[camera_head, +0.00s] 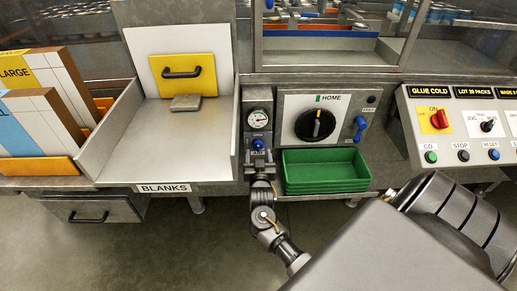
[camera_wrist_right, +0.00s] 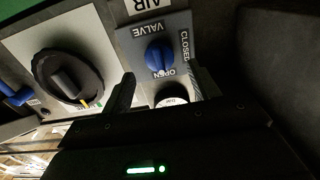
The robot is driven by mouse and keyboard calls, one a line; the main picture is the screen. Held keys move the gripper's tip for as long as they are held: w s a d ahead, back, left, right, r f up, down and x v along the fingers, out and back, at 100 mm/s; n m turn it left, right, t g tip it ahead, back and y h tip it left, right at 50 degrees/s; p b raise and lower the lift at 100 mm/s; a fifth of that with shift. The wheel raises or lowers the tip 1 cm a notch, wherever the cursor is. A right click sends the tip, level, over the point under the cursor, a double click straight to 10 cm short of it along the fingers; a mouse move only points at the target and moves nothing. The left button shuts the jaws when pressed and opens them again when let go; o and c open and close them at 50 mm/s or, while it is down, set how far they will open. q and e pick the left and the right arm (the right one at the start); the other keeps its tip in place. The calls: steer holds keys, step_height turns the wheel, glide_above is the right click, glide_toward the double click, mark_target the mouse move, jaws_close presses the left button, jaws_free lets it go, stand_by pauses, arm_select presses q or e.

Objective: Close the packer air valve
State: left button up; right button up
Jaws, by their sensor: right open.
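The air valve is a small blue knob (camera_head: 258,144) on a grey panel just below a round pressure gauge (camera_head: 258,119). In the right wrist view the knob (camera_wrist_right: 159,58) sits among labels reading AIR, VALVE, OPEN and CLOSED, and the picture is upside down. I cannot tell surely which label the knob points to. My right gripper (camera_head: 260,161) is open and empty, just below and in front of the knob. In the right wrist view its fingers (camera_wrist_right: 158,90) stand apart, with the gauge (camera_wrist_right: 172,97) partly hidden behind the gripper. My left gripper is not in view.
A black rotary dial (camera_head: 315,125) is right of the valve, with another blue handle (camera_head: 360,129) beyond it. A green bin (camera_head: 325,170) is below the dial. The blanks tray (camera_head: 120,150) is to the left, and a button console (camera_head: 465,125) is to the right.

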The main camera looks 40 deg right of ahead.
mark_target(258, 148)
steer(key=x, duration=0.3)
steer(key=shift+w+d, duration=0.3)
steer(key=shift+w, duration=0.05)
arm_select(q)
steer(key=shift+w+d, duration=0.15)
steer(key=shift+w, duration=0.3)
arm_select(e)
steer(key=shift+c, duration=0.4)
